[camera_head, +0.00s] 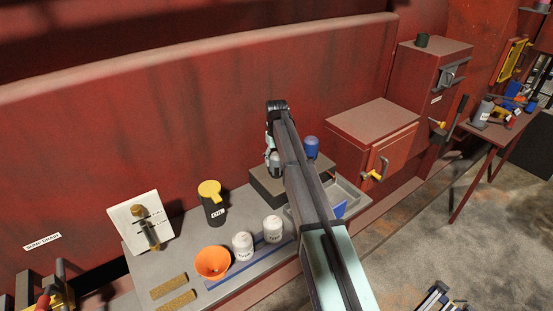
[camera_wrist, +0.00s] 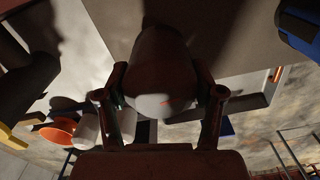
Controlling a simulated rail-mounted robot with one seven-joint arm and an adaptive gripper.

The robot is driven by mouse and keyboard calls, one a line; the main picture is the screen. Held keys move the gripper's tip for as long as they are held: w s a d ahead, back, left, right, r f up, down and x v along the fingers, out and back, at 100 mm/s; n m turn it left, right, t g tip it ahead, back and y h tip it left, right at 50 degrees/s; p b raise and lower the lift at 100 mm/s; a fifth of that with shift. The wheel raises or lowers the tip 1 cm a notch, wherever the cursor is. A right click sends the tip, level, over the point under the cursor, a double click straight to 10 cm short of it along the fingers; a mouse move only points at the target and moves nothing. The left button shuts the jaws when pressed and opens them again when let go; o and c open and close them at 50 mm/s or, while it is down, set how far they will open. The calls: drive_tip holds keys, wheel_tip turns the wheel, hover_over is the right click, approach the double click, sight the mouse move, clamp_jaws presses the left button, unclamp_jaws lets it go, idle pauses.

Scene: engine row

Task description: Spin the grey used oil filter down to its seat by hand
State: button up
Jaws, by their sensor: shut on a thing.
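The grey used oil filter (camera_head: 274,166) shows in part at the dark engine block (camera_head: 262,186), mostly hidden by my arm in the head view. My gripper (camera_head: 272,155) is at it, above the bench. In the wrist view my gripper (camera_wrist: 160,103) has one finger on each side of the filter (camera_wrist: 168,60), shut on it. The filter looks dark and shaded there, with a pale rounded end between the fingers. Whether it touches its seat I cannot tell.
A blue filter (camera_head: 311,147) stands just right of my arm; it also shows in the wrist view (camera_wrist: 300,25). A grey tray (camera_head: 343,197) lies right.

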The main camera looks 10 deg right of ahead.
drive_tip(key=shift+s, duration=0.1)
idle(0.3)
drive_tip(key=o, duration=1.4)
drive_tip(key=shift+o, duration=0.4)
